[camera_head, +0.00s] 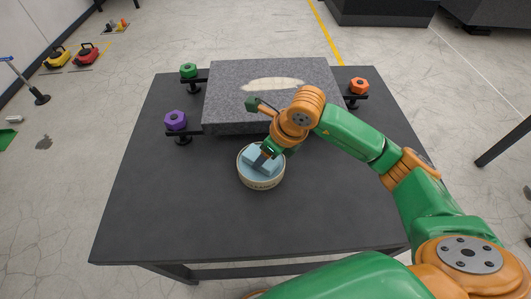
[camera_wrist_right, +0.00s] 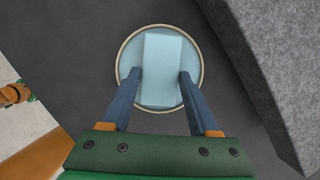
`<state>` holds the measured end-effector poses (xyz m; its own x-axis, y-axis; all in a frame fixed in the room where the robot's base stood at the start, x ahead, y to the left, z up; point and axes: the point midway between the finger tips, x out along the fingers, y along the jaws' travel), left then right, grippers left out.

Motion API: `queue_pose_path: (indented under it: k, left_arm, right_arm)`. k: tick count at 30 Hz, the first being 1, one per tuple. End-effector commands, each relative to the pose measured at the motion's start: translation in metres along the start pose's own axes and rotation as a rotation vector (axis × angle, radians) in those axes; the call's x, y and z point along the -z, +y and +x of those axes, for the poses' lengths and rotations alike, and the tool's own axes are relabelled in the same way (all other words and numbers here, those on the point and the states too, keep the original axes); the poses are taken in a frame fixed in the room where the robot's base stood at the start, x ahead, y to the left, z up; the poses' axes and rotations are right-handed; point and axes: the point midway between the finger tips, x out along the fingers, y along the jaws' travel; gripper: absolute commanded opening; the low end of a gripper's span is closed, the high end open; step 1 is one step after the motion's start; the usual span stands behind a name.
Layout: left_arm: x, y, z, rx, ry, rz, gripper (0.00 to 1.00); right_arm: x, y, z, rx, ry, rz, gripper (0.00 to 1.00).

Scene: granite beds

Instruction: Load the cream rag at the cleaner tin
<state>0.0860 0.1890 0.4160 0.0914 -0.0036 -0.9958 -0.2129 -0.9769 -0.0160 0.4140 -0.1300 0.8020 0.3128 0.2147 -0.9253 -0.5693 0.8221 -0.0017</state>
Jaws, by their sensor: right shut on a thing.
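The cleaner tin (camera_head: 262,183) is a round, cream-walled tub with lettering on its front and a pale blue inside. It stands on the dark table in front of the granite slab; its round rim (camera_wrist_right: 203,80) shows in the wrist view. A folded pale blue rag (camera_wrist_right: 161,70), not cream in colour, is over the tin's opening, within its rim from above. My right gripper (camera_wrist_right: 160,75) is shut on the rag, one finger at each side. In the head view the right gripper (camera_head: 268,152) reaches down at the tin. My left gripper is not in view.
A speckled grey granite slab (camera_head: 225,105) with a pale cream patch (camera_head: 272,85) lies behind the tin. Purple (camera_head: 176,120), green (camera_head: 188,70) and orange (camera_head: 359,86) knobs stand on brackets beside it. The table (camera_head: 190,225) is clear at the front.

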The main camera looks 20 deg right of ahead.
Motion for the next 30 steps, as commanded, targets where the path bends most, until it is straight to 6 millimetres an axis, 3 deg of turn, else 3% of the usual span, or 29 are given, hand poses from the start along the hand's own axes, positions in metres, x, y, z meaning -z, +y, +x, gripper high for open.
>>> queue_pose_path:
  k: [17,30]
  left_arm:
    - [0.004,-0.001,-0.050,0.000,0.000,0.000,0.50]
    - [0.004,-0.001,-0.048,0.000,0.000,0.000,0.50]
  right_arm:
    - [-0.026,-0.001,-0.063,0.002,-0.003,-0.001,0.00]
    - [-0.026,-0.001,-0.062,0.002,-0.002,0.000,0.00]
